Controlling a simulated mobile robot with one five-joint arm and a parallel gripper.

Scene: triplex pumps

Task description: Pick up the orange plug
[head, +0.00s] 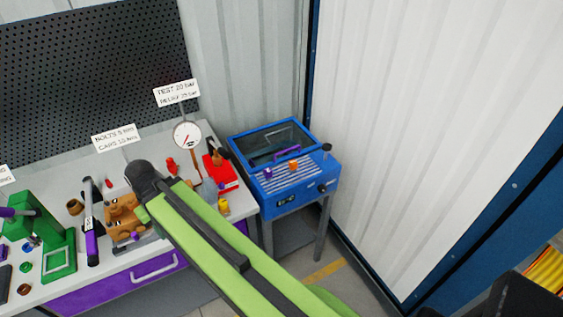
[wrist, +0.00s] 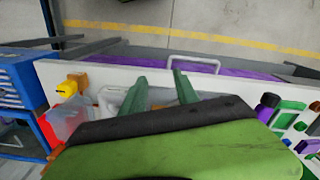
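A small orange piece (head: 293,164), which looks like the orange plug, sits on the ribbed top of the blue cabinet (head: 318,197) in the head view. A purple piece (head: 267,172) is to its left. The orange piece is not recognisable in the wrist view. My gripper (wrist: 158,78) shows two green fingers standing apart, with nothing seen held between them. It is over the front part of the bench, left of the blue cabinet and well away from the orange piece. My arm hides part of the bench in the head view.
The bench (head: 80,287) holds an orange-brown pump (head: 122,215), a green stand (head: 50,240), a round gauge (head: 187,135), a red tray (head: 222,174) and a yellow-topped bottle (wrist: 72,86). A raised glazed lid (head: 275,143) stands behind the orange piece. Floor is clear before the drawers.

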